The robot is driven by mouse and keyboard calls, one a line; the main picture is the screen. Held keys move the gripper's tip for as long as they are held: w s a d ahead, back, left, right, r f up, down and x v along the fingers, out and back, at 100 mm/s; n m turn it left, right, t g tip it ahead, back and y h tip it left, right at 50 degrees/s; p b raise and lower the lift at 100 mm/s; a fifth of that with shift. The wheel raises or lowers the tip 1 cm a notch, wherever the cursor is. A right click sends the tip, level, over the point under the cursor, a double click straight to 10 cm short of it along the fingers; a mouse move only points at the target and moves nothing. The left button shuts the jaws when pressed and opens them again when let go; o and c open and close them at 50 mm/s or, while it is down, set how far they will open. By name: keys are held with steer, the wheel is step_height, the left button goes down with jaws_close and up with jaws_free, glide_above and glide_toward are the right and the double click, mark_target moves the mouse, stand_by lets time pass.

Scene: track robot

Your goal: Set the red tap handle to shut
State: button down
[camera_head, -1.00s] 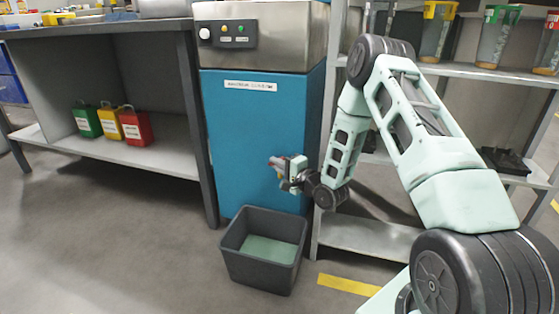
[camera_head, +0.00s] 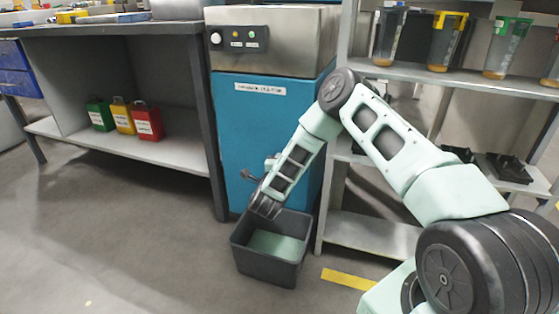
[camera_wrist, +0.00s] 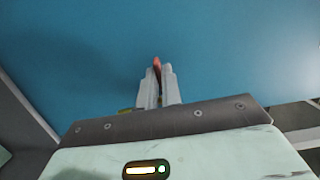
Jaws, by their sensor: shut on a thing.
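The red tap handle (camera_wrist: 157,63) shows as a small red tip between my gripper's fingers in the wrist view. My gripper (camera_wrist: 157,82) is shut on it, in front of the blue cabinet panel (camera_wrist: 80,60). In the head view my forearm hides most of the gripper and the red handle; a small dark and grey part shows at the cabinet front (camera_head: 235,150), left of my forearm. A bit of yellow (camera_wrist: 125,111) shows beside the left finger in the wrist view. The tap's body is mostly hidden, and I cannot tell the handle's exact angle.
A dark grey bin (camera_head: 262,268) stands on the floor below my gripper. A metal shelf unit (camera_head: 370,232) is close on the right. A bench (camera_head: 180,155) with green, yellow and red boxes (camera_head: 148,122) is on the left. The floor at front left is clear.

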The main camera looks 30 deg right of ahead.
steer(key=shift+w+d+m+g+h, duration=0.1)
steer(key=shift+w+m+g+h, duration=0.1)
steer(key=shift+m+g+h, duration=0.35)
steer(key=shift+w+d+m+g+h, duration=0.1)
steer(key=shift+w+m+g+h, duration=0.05)
steer(key=shift+m+g+h, duration=0.4)
steer(key=c, duration=1.9)
jaws_free()
steer(key=p+v, duration=0.6)
steer(key=v, duration=1.1)
steer(key=shift+a, duration=0.3)
steer(key=shift+w, duration=0.1)
